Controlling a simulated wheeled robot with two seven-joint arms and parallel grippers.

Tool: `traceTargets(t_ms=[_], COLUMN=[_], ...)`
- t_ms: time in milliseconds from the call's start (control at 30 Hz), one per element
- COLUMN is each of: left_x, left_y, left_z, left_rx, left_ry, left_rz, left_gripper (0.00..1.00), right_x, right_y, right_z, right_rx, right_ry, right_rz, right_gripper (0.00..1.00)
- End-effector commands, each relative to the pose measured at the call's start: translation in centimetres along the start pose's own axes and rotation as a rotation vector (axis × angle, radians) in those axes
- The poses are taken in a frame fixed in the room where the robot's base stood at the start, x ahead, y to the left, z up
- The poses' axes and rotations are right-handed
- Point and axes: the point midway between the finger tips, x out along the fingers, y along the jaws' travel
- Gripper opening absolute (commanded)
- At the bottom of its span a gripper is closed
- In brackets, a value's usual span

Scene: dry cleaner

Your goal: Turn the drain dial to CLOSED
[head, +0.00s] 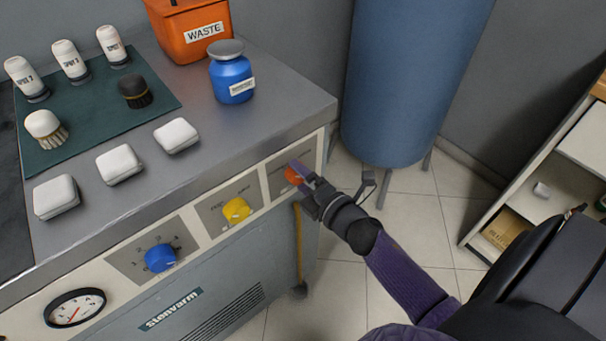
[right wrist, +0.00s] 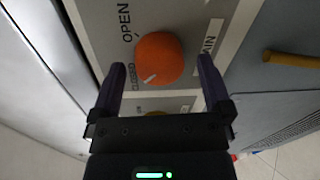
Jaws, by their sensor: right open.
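The orange drain dial (head: 292,176) is at the right end of the machine's front panel. In the right wrist view the orange dial (right wrist: 162,56) is large, with OPEN printed to its upper left and CLOSED to its lower left. Its white mark points to the lower left, toward the CLOSED word. My right gripper (head: 306,180) is at the dial; in the right wrist view its fingers (right wrist: 158,72) are open, one on each side of the dial, with visible gaps. Part of the DRAIN label is hidden by a finger. My left gripper is not in view.
A yellow dial (head: 237,210), a blue dial (head: 160,258) and a gauge (head: 75,308) are on the same panel. A yellow handle (head: 298,245) hangs below the drain dial. A blue tank (head: 405,80) stands behind on the right. Bottles and brushes sit on top.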

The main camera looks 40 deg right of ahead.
Motion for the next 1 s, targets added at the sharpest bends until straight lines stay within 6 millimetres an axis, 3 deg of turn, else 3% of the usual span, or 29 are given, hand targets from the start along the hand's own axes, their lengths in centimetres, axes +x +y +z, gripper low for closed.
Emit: traceTargets(t_ms=[167,400,533,1000], left_x=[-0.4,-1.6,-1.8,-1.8], left_y=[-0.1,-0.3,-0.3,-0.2], left_z=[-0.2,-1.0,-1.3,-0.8], left_rx=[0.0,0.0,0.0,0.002], left_ry=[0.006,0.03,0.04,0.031], left_rz=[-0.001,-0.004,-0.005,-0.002], left_gripper=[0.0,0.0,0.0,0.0], right_x=[-1.3,-7.1,-9.2,-9.9], right_y=[0.1,0.1,0.1,0.0], right_z=[0.0,0.0,0.0,0.0], right_rx=[0.002,0.002,0.002,0.0], right_ry=[-0.001,-0.001,-0.001,0.0], right_rz=[-0.002,-0.003,-0.001,0.0], right_gripper=[1.0,1.0,1.0,1.0])
